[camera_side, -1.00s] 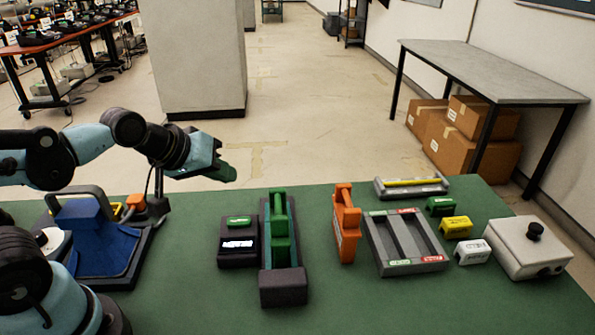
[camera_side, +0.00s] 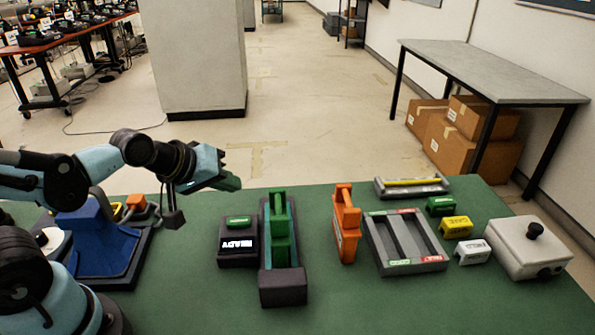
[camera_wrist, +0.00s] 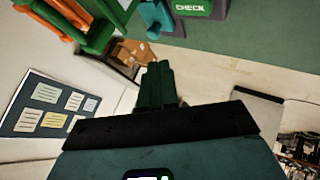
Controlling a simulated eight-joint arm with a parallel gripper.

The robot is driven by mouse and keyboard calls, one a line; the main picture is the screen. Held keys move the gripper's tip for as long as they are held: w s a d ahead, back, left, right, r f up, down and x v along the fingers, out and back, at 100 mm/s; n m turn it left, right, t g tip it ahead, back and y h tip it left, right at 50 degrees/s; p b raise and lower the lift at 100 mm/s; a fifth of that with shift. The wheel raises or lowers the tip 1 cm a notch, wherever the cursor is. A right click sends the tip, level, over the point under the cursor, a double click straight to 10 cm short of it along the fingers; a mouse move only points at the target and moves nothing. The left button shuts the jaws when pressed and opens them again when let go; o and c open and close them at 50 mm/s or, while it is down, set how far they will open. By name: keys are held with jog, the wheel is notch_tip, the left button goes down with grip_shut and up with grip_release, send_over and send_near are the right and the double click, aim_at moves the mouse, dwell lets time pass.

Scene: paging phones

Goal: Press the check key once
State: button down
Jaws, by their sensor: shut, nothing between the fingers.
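The check key (camera_side: 239,221) is a green key on top of a small dark box (camera_side: 238,258) whose display shows white text. In the wrist view the key (camera_wrist: 190,7), lettered CHECK, is at the top edge and partly cut off. My gripper (camera_side: 231,184) is in the air behind and above the box in the side view, apart from the key. Its green fingers also show in the wrist view (camera_wrist: 158,80), shut together with nothing between them.
Right of the box are a green handset in a dark cradle (camera_side: 283,287), an orange handset (camera_side: 346,225), a grey two-slot tray (camera_side: 404,267), small green, yellow and white blocks, and a pale box with a black knob (camera_side: 528,247). A blue stand (camera_side: 100,240) is at left.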

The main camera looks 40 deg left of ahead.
aim_at(234, 222)
jog(key=shift+f, duration=2.95)
jog(key=shift+f, duration=0.2)
jog(key=shift+f, duration=0.25)
jog(key=shift+r, duration=0.15)
dwell(0.4)
jog(key=shift+r, duration=0.3)
jog(key=shift+r, duration=2.5)
